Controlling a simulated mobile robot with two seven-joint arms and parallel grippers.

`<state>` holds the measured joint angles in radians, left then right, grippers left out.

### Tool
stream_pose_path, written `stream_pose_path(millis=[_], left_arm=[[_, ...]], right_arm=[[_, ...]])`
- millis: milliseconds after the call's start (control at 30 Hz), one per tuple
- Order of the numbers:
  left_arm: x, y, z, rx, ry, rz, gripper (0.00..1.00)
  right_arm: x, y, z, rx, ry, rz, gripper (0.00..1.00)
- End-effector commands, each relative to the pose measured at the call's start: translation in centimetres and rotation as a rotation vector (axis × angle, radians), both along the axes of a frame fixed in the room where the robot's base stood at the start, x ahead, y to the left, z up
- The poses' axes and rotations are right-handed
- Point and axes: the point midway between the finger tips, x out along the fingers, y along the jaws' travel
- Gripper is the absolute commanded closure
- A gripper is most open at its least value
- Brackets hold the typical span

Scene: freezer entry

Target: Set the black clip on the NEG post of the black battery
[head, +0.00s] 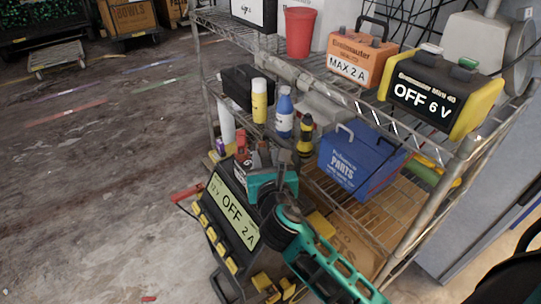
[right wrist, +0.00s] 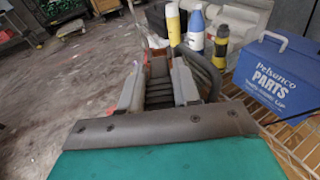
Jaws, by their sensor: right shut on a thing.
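My right gripper (head: 266,160), at the end of a teal arm, is over the cart's left end, just behind the black charger (head: 233,212) whose screen reads "12 V OFF 2 A". In the right wrist view its two grey fingers (right wrist: 157,88) are closed on a dark ribbed piece, which looks like the black clip (right wrist: 158,92). A small red part (right wrist: 156,42) shows just beyond it. My left gripper is not in view.
Spray cans and bottles (head: 284,112) stand on the wire shelf beyond the gripper, with a blue PARTS box (head: 357,162) to their right. An orange charger (head: 357,60) and a yellow-black "OFF 6 V" charger (head: 441,93) sit on the top shelf. Open floor lies left.

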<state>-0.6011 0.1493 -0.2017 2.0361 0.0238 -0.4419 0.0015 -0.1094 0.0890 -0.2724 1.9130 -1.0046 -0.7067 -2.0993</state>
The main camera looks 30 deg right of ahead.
Motion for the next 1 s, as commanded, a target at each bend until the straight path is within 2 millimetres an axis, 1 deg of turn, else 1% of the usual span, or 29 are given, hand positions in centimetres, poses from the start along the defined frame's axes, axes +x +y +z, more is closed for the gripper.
stream_pose_path(millis=[33,100,200,567,733,800,1000], left_arm=[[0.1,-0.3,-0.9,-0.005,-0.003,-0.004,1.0],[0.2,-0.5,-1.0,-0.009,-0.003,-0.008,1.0],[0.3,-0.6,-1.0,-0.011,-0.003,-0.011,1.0],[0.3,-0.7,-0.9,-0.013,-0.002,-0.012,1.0],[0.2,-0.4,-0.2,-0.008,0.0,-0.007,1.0],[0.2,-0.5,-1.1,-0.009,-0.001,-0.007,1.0],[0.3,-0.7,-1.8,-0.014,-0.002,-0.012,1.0]], right_arm=[[0.7,0.1,-1.7,0.002,-0.002,-0.024,1.0],[1.3,0.1,-2.6,0.001,-0.003,-0.047,1.0],[1.8,0.3,-3.3,0.0,-0.003,-0.065,1.0],[1.9,0.3,-3.3,-0.002,-0.004,-0.072,1.0],[1.8,0.3,-3.0,-0.004,-0.001,-0.068,1.0],[1.8,0.4,-4.2,-0.001,-0.002,-0.069,1.0],[1.8,0.4,-5.9,-0.002,-0.003,-0.069,1.0]])
